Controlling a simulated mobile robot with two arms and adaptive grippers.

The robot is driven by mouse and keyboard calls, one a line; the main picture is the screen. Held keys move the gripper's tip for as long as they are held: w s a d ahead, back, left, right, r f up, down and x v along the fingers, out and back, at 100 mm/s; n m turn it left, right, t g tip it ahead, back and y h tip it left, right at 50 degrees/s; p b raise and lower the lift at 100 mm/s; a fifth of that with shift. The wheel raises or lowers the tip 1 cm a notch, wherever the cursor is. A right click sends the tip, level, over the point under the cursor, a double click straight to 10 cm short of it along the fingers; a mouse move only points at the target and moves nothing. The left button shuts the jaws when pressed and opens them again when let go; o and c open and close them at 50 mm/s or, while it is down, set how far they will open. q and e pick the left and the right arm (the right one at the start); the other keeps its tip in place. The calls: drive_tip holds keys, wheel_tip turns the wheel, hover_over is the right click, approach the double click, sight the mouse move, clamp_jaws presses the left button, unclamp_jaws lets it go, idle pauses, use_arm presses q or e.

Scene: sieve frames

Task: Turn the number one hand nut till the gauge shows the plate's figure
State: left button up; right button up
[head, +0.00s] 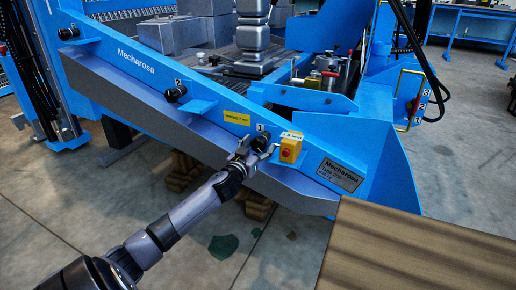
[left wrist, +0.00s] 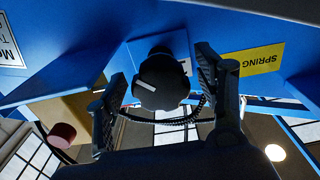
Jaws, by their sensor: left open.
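The number one hand nut (head: 262,142) is a black knob on the blue sloping beam, under a small label "1". In the left wrist view the nut (left wrist: 162,82) shows a white pointer mark on its face. My left gripper (head: 254,151) is open, with one finger on each side of the nut. I cannot tell whether either finger touches it. A yellow plate (head: 236,118) is fixed to the beam beside the nut; in the left wrist view the plate (left wrist: 252,60) reads "SPRING", the rest cut off. I cannot make out a gauge. My right gripper is out of view.
A yellow box with a red button (head: 290,148) sits close to the right of the nut. The number two knob (head: 176,95) is farther up the beam. A brown wooden top (head: 400,250) is at the lower right. A thin coiled cord (left wrist: 175,118) hangs behind the nut.

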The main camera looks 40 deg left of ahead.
use_arm(q)
drive_tip(key=shift+c, duration=0.5)
drive_tip(key=c, duration=1.1)
drive_tip(key=shift+r+m+p, duration=0.1)
drive_tip(key=shift+m+p, duration=0.2)
